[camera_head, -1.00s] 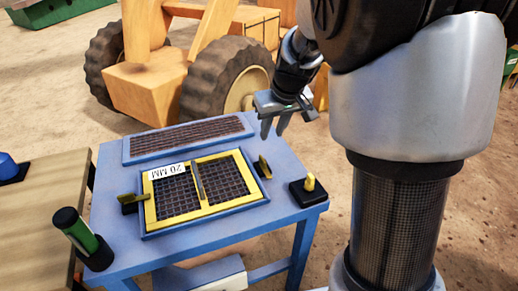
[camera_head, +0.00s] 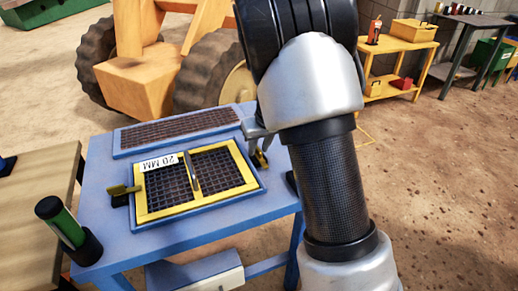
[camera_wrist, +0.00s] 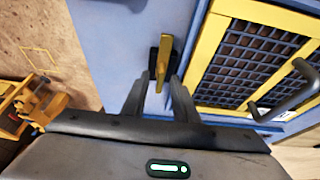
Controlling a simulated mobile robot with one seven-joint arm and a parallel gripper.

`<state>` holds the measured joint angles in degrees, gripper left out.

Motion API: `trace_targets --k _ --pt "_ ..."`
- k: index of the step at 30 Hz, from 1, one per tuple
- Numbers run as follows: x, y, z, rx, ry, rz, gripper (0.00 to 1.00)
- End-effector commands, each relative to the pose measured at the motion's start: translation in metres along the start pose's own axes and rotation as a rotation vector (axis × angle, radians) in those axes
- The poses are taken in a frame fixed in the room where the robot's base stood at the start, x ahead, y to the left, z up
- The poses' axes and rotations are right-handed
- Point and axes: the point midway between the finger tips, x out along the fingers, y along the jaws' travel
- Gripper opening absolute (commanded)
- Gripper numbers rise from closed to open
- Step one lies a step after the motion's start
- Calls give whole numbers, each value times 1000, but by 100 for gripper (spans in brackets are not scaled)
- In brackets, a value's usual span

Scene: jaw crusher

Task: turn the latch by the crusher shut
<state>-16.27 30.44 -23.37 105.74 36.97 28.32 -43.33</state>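A screen panel with a yellow frame (camera_head: 150,216) and dark mesh, marked "20 MM", lies in a blue tray on the blue table. A yellow latch (camera_head: 262,158) on a black base is at its right side, partly hidden by my gripper. The wrist view shows this latch (camera_wrist: 162,58) beside the yellow frame (camera_wrist: 212,40). Another yellow latch (camera_head: 122,191) is at the panel's left side. My gripper (camera_head: 252,137) is over the right latch; in the wrist view my gripper (camera_wrist: 158,84) is open, with the latch's near end between the fingertips. Contact cannot be told.
A dark bar handle (camera_wrist: 285,97) crosses the panel's middle. A brown mesh panel (camera_head: 180,130) lies behind it. A green cylinder (camera_head: 62,224) in a black holder stands at the table's front left. A black box (camera_head: 291,182) at the right edge is mostly hidden by my arm.

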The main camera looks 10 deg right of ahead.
Motion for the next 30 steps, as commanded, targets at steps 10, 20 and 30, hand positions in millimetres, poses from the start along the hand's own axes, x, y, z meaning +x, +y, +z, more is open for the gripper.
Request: trace_targets --k 10,20,30 --pt "0 0 0 0 0 0 10" --pt "-1 0 0 7 0 3 0" --pt "-6 -2 -2 139 -2 59 0"
